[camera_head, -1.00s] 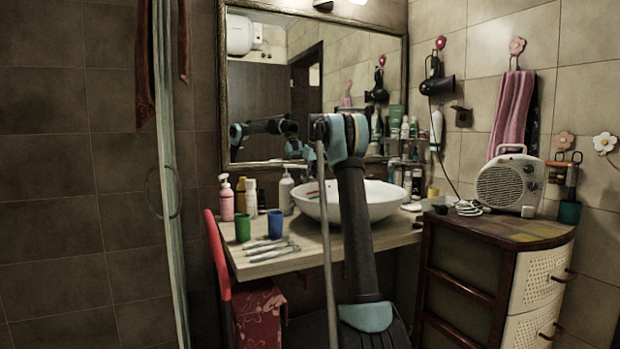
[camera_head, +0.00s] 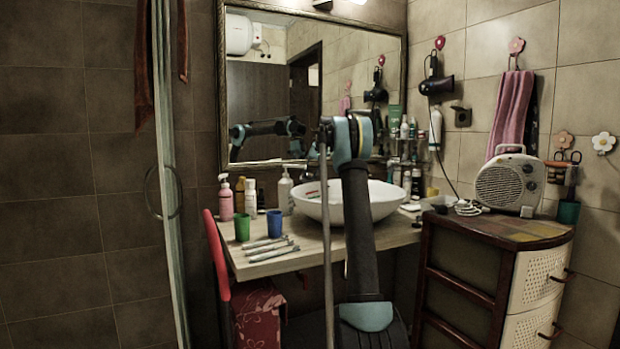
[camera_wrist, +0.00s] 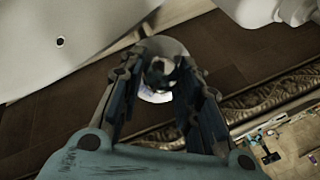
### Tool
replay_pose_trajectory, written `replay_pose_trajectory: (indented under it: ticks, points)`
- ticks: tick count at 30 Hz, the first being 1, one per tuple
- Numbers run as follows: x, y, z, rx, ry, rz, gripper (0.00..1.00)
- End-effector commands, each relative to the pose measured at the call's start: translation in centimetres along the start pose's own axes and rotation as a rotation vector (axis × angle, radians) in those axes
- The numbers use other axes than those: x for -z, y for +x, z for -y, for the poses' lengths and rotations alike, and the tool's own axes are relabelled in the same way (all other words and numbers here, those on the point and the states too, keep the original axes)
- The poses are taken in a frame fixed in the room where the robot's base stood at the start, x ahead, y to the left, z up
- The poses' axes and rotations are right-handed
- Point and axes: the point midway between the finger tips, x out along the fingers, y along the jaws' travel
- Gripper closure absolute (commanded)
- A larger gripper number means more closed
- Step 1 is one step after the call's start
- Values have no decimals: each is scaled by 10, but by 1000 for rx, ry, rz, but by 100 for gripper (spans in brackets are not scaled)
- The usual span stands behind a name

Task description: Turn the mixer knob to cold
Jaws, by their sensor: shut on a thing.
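The mixer knob (camera_wrist: 155,95) shows in the wrist view as a small, round, pale and shiny piece with a dark centre. My gripper (camera_wrist: 163,68) has its two fingers on either side of it and is shut on it. Part of the knob is hidden by the fingers, and I cannot read any hot or cold mark. The white basin (camera_head: 375,203) stands on the counter in the head view, and it also fills the upper left of the wrist view (camera_wrist: 40,65). In the head view my arm hides the gripper and the knob.
The wooden counter (camera_head: 290,262) carries a green cup (camera_head: 242,227), a blue cup (camera_head: 274,223), several brushes and bottles. The framed mirror (camera_head: 270,70) is close behind the basin. A drawer cabinet (camera_head: 470,275) with a heater (camera_head: 508,184) stands right. A glass-door edge (camera_head: 170,200) is at left.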

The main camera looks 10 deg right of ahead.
Motion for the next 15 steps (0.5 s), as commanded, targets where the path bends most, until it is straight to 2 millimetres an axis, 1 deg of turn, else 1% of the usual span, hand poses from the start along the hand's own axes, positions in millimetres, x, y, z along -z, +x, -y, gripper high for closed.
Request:
replay_pose_trajectory:
  ticks: [6, 15]
  points:
    - [1, 0, -2, 25, 86, -4, 92]
    - [1, 0, -2, 37, 125, -4, 92]
